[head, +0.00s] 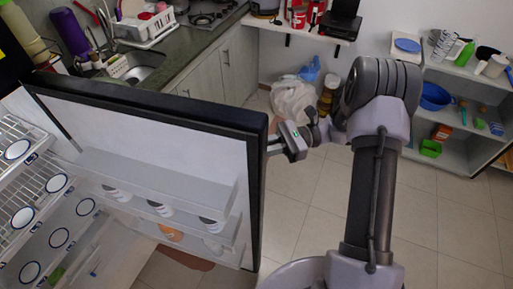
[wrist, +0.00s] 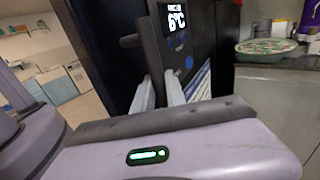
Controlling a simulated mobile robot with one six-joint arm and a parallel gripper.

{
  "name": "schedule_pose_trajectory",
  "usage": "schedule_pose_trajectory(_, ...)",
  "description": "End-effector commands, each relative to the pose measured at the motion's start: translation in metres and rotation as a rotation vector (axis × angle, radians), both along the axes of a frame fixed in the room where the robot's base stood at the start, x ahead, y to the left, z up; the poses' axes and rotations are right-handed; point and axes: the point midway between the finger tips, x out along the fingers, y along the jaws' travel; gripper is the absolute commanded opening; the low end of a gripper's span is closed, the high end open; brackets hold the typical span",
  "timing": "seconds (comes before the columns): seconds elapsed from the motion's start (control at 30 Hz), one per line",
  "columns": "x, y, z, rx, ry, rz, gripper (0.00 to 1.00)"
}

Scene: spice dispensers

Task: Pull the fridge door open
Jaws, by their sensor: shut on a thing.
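The fridge door (head: 150,130) stands open in the head view, its pale inner side and shelves facing me. Its dark edge (head: 256,190) is at the right. My gripper (head: 272,148) is at this edge, reaching to the door's outer side. In the wrist view the dark outer face of the door shows a 6°C display (wrist: 176,20). My gripper's two fingers (wrist: 160,92) are shut on the dark handle (wrist: 150,52) there. The handle is hidden behind the door in the head view, and the exact grip is partly hidden.
The open fridge interior with wire racks (head: 30,185) is at the left. A counter with a sink (head: 140,68) is behind the door. A white bag (head: 293,100) lies on the floor beyond my gripper. An open shelf (head: 460,150) stands at the right. Tiled floor is clear around my arm.

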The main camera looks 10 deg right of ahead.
Motion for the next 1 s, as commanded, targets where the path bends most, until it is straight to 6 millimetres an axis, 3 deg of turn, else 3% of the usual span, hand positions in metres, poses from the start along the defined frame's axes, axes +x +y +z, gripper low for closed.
schedule_pose_trajectory(0.5, -0.0002, 0.0007, -0.0012, -0.002, 0.000, 0.001, 0.00)
schedule_pose_trajectory(0.53, -0.0002, 0.0007, -0.0012, -0.002, -0.001, 0.001, 0.20)
schedule_pose_trajectory(0.63, -0.0002, 0.0007, -0.0011, -0.002, 0.000, 0.001, 0.38)
schedule_pose_trajectory(1.0, 0.0001, 0.0005, -0.0005, -0.001, -0.001, 0.000, 0.38)
